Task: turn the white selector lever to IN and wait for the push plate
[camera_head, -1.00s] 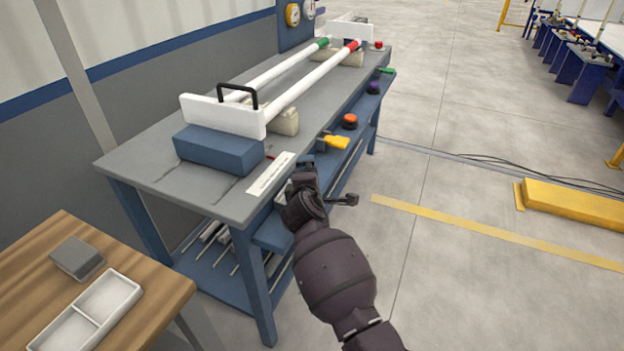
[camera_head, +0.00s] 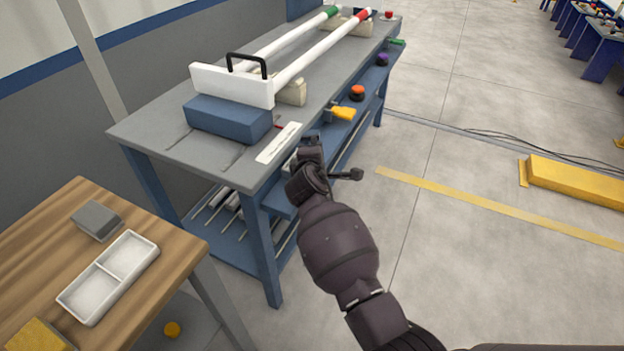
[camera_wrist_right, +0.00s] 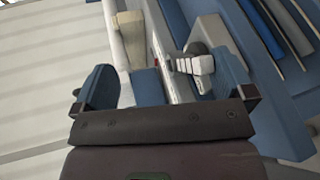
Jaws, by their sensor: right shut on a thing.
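The white push plate (camera_head: 232,84) with a black handle stands at the near end of two white pipes (camera_head: 318,50), above a blue block (camera_head: 228,118) on the bench. My right gripper (camera_head: 311,150) is at the bench's front edge, beside a white label strip (camera_head: 279,143). It is shut on the white selector lever (camera_wrist_right: 195,64), whose pale stepped part shows beyond the gripper in the right wrist view. In the head view my gripper mostly hides the lever, and I cannot read its position. My left gripper is not in view.
A wooden table (camera_head: 150,285) with a white tray (camera_head: 109,278) stands at the near left. The floor to the right is mostly clear.

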